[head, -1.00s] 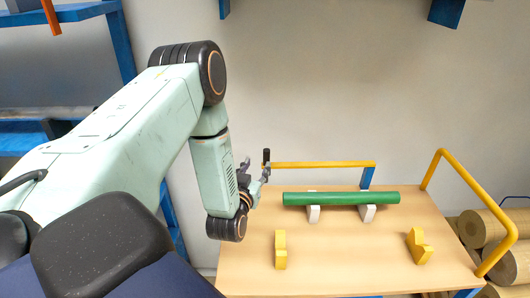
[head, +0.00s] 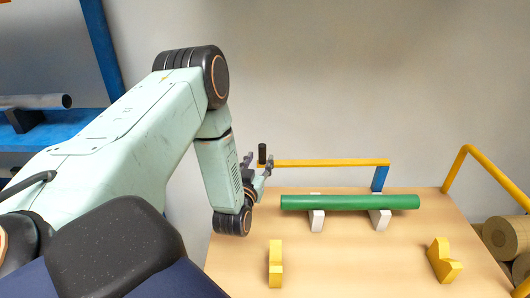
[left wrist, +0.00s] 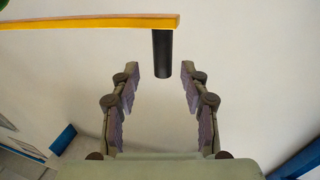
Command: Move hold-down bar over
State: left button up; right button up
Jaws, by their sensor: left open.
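The hold-down bar (head: 325,163) is a yellow bar along the back of the table, with a blue post (head: 380,178) at its right end. A black upright handle (head: 262,154) stands at its left end. My left gripper (head: 257,163) is open at this handle. In the left wrist view, the yellow bar (left wrist: 90,22) crosses the top, and the handle (left wrist: 162,52) points down toward the gap between the open fingers (left wrist: 160,74). Its end is near fingertip level, with space visible on both sides. My right gripper is not in view.
A green roll (head: 350,202) lies on two white supports (head: 317,220) on the wooden table (head: 350,260). Yellow notched blocks (head: 275,263) (head: 443,260) stand in front. A yellow rail (head: 492,175) rises at right. Blue shelving (head: 75,130) is at left.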

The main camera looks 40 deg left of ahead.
aim_at(262, 153)
pick_arm(q)
jog(key=x, duration=0.5)
jog(key=shift+r, duration=0.2)
jog(key=shift+w+f, duration=0.1)
jog(key=shift+w, duration=0.05)
jog(key=shift+a+f, duration=0.1)
jog(key=shift+a, duration=0.25)
jog(key=shift+s, duration=0.25)
jog(key=c, duration=0.3)
jog(key=shift+w+d+r, duration=0.1)
jog(key=shift+d+r, duration=0.1)
jog(key=shift+d, duration=0.1)
jog(key=c, duration=0.3)
jog(key=shift+a+f, duration=0.15)
jog(key=shift+a, duration=0.05)
grip_shut()
jog(key=shift+d, duration=0.15)
